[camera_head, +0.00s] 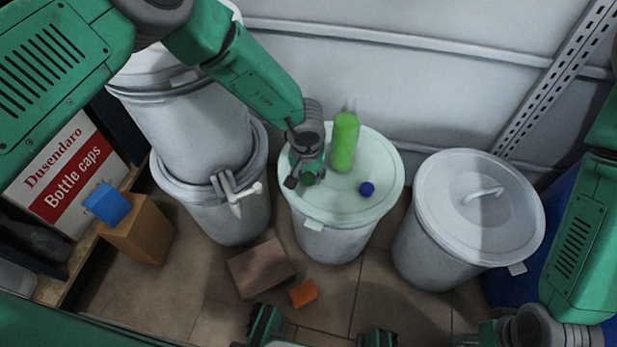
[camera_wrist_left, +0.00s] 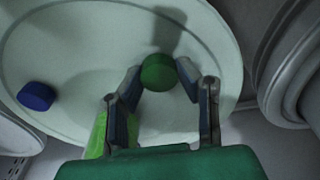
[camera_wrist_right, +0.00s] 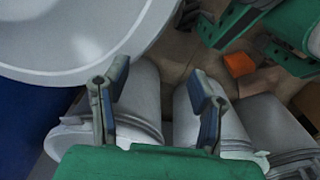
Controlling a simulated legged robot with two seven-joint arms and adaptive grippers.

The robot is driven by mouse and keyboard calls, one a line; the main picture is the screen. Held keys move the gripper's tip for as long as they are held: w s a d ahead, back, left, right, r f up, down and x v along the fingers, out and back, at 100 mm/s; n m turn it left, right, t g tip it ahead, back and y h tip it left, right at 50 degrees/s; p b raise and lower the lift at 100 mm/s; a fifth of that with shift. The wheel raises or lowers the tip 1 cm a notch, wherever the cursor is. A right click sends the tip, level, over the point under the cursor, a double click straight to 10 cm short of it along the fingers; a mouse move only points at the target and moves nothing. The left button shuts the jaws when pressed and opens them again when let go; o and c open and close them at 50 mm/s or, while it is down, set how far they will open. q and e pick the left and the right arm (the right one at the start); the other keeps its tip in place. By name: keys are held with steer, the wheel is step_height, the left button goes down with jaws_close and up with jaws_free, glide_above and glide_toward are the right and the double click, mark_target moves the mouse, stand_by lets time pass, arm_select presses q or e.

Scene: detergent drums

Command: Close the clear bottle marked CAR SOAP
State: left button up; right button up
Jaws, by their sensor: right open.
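The clear bottle (camera_head: 344,142), filled with green liquid, stands upright on the lid of the middle drum. Its narrow neck shows no cap, and its marking cannot be read. In the left wrist view the bottle (camera_wrist_left: 97,136) is partly hidden by my gripper. My left gripper (camera_head: 307,172) is just left of the bottle, pointing down. In the left wrist view my left gripper (camera_wrist_left: 161,74) has its fingertips closed in on both sides of a green cap (camera_wrist_left: 163,72). A blue cap (camera_head: 367,188) lies on the lid, right of the bottle. My right gripper (camera_wrist_right: 160,77) is open and empty.
The middle drum's pale lid (camera_head: 385,165) is otherwise clear. A lidded drum (camera_head: 480,207) stands to the right, and stacked drums (camera_head: 185,125) with a tap stand to the left. A brown block (camera_head: 261,268) and an orange block (camera_head: 303,293) lie on the floor.

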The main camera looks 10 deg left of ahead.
mark_target(308, 177)
arm_select(q)
step_height(308, 177, up, 10)
steer(key=p, duration=0.4)
stand_by(0.4)
